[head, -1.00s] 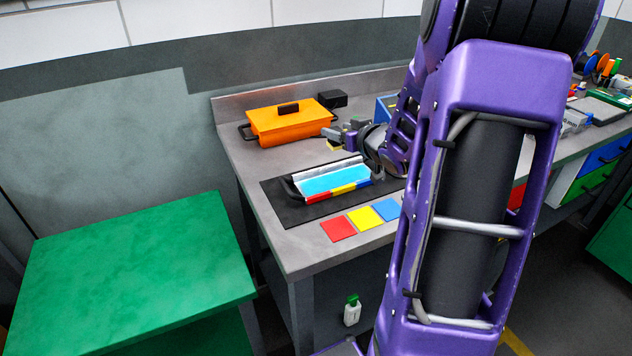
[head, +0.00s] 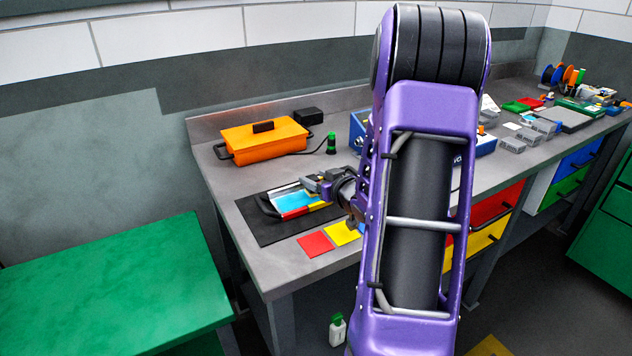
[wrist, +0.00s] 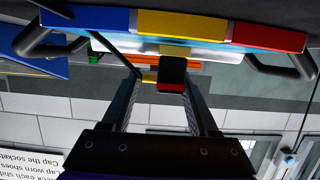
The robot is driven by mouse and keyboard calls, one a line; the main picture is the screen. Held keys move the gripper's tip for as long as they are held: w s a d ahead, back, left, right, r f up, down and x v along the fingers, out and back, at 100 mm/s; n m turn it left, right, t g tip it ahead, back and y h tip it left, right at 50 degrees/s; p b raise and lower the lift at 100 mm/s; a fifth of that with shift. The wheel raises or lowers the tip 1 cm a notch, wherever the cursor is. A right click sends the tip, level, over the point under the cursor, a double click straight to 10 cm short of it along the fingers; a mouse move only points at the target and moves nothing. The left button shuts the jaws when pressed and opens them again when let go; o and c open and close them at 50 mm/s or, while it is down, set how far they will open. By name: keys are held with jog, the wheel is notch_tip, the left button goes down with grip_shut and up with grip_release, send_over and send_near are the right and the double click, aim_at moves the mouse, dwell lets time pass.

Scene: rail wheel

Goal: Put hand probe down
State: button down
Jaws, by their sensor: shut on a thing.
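My gripper (head: 314,183) reaches over the right part of the open tray (head: 268,208), which has a bright blue inside and a red, yellow and blue front. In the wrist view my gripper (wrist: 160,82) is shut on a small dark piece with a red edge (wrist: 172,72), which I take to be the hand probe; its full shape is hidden. The tray's coloured front (wrist: 185,24) shows at the top there. I cannot tell whether the held piece touches the tray.
The tray lies on a black mat (head: 270,232) near red (head: 315,244) and yellow (head: 341,232) squares. An orange lidded box (head: 262,138), a black block (head: 308,116) and an upright green-and-black item (head: 331,144) stand behind. A green table (head: 110,285) is at the left.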

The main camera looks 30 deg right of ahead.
jog(key=shift+f, duration=0.1)
jog(key=shift+f, duration=0.15)
jog(key=shift+c, duration=0.8)
grip_release()
jog(key=shift+r, duration=0.2)
jog(key=p+v, duration=0.1)
jog(key=v, duration=1.1)
